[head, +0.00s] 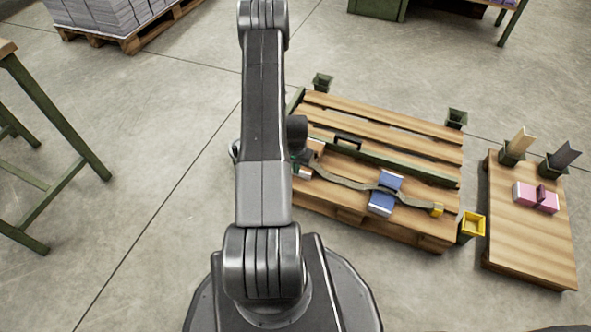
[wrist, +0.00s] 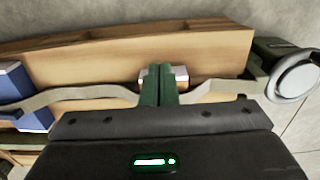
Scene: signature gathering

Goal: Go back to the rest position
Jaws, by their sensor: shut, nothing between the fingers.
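My gripper (wrist: 158,92) shows in the wrist view with its two green fingers together and nothing between them. The fingers stand in front of a wooden block and a small silver-and-tan piece (wrist: 180,76); I cannot tell whether they touch it. In the head view my arm runs up the middle and its far end hides most of the gripper, beside the left edge of a slatted wooden pallet (head: 400,125). A curved grey-brown band (head: 345,182) lies along the pallet and passes a blue-and-white block (head: 385,193).
A black handle-like piece (head: 349,139) and green corner posts (head: 456,119) stand on or at the pallet. A yellow open box (head: 473,224) is at its right corner. A smaller wooden board (head: 530,240) bears pink blocks (head: 525,193). A green-legged table (head: 60,130) stands left; floor between is clear.

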